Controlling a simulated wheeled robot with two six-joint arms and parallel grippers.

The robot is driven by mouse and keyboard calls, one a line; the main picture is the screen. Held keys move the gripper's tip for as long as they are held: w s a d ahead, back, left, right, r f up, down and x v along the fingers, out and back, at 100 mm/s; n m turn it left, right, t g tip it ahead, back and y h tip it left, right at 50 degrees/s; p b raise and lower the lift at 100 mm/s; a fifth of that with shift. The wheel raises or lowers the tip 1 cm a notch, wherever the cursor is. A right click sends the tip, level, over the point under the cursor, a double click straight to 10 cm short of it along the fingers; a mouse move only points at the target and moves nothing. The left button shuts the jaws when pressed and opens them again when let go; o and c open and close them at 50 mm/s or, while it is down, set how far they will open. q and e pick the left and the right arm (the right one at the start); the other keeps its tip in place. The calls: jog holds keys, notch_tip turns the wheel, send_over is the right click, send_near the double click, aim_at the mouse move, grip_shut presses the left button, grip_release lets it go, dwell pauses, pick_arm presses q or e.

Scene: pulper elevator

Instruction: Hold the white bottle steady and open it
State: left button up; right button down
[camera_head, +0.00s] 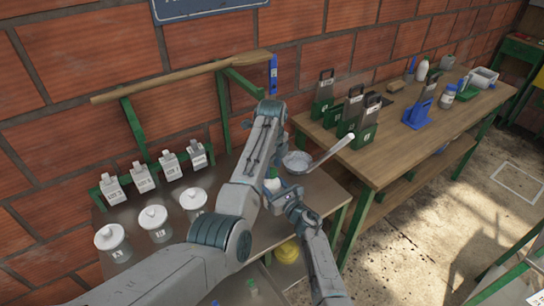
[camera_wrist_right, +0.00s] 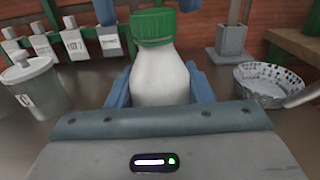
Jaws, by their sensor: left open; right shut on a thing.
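The white bottle (camera_wrist_right: 160,78) with a green cap (camera_wrist_right: 153,25) stands close in front of the right wrist camera. My right gripper (camera_wrist_right: 160,92) is shut on its body, one blue finger on each side. In the head view the bottle (camera_head: 273,184) is small and partly hidden by my arms, and my right gripper (camera_head: 287,200) comes to it from the lower right. My left gripper (camera_head: 271,173) points down over the cap, open. Its blue fingertips show on both sides of the cap in the right wrist view, apart from each other.
A strainer bowl (camera_head: 297,161) with a long handle lies right of the bottle. Lidded jars (camera_head: 158,222) and several labelled white containers (camera_head: 170,164) stand on the left. A wooden table (camera_head: 400,140) with green holders is on the right.

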pick_arm(q)
jog(key=shift+f, duration=0.5)
jog(key=shift+c, duration=0.2)
